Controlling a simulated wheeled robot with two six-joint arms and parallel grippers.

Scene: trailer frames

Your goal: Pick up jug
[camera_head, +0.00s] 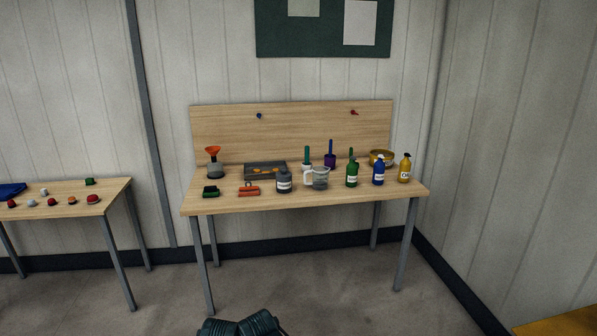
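The jug (320,178) is a small clear container with a pale handle on its left side. It stands upright near the middle of the far wooden table (225,204), among several bottles. A dark grey bottle with a white label (284,181) is just left of it, and a green bottle (352,174) is to its right. A white item with a green handle (307,157) stands behind it.
A blue bottle (378,173), a yellow bottle (404,170) and a golden bowl (384,155) stand on the right. An orange funnel (213,150) and a dark tray (265,170) are on the left. A second table (60,190) stands at left.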

